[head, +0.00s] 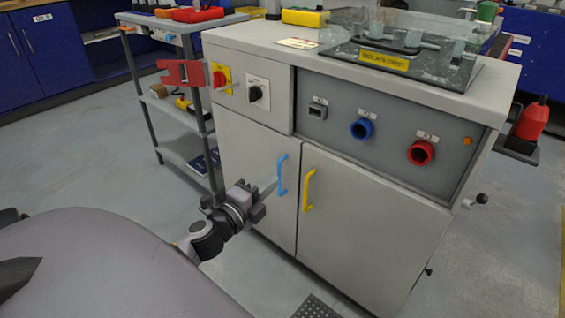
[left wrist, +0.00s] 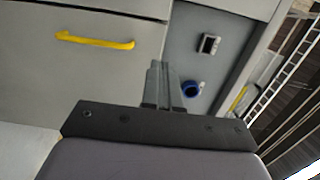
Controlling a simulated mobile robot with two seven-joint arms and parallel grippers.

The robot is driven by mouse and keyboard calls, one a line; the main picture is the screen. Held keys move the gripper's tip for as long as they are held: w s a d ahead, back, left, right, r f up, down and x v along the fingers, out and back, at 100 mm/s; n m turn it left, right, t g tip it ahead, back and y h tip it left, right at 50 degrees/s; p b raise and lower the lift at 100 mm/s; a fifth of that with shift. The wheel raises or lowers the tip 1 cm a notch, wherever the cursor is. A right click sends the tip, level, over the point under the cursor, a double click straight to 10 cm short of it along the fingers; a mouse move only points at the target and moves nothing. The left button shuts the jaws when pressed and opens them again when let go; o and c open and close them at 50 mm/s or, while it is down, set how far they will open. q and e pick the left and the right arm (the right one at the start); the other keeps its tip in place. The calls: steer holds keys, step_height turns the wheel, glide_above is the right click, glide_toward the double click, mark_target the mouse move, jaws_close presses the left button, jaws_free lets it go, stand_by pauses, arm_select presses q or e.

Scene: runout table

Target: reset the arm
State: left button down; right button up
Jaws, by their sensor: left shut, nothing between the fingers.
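My left gripper (head: 268,189) is in front of the grey machine cabinet (head: 370,226), with its fingertips close to the blue door handle (head: 281,175) in the head view. I cannot tell whether there is a gap between them. The fingers are shut and empty. The left wrist view shows the shut fingers (left wrist: 160,82) pointing past the yellow door handle (left wrist: 95,41) and the blue socket (left wrist: 191,89). The blue handle does not show in that view. Both cabinet doors look closed. My right gripper is not in view.
The yellow handle (head: 308,190) is just right of the blue one. A red bracket (head: 183,74) sticks out left of the cabinet by the red switch (head: 219,79). A shelf trolley (head: 172,112) stands behind left. Floor (head: 90,165) to the left is clear.

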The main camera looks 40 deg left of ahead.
arm_select(q)
steer(key=s+d+r+n+g+h+p, duration=0.1)
steer(key=s+d+r+n+g+p, duration=0.2)
steer(key=s+d+n+p, duration=0.4)
steer(key=s+d+r+n+g+h+p, duration=0.2)
steer(key=s+d+n+p, duration=0.6)
steer(key=p, duration=1.1)
step_height(320, 180, up, 3)
steer(key=s+d+g, duration=0.1)
steer(key=d+g, duration=0.1)
steer(key=d, duration=0.1)
steer(key=shift+s+g, duration=0.15)
steer(key=shift+g, duration=0.15)
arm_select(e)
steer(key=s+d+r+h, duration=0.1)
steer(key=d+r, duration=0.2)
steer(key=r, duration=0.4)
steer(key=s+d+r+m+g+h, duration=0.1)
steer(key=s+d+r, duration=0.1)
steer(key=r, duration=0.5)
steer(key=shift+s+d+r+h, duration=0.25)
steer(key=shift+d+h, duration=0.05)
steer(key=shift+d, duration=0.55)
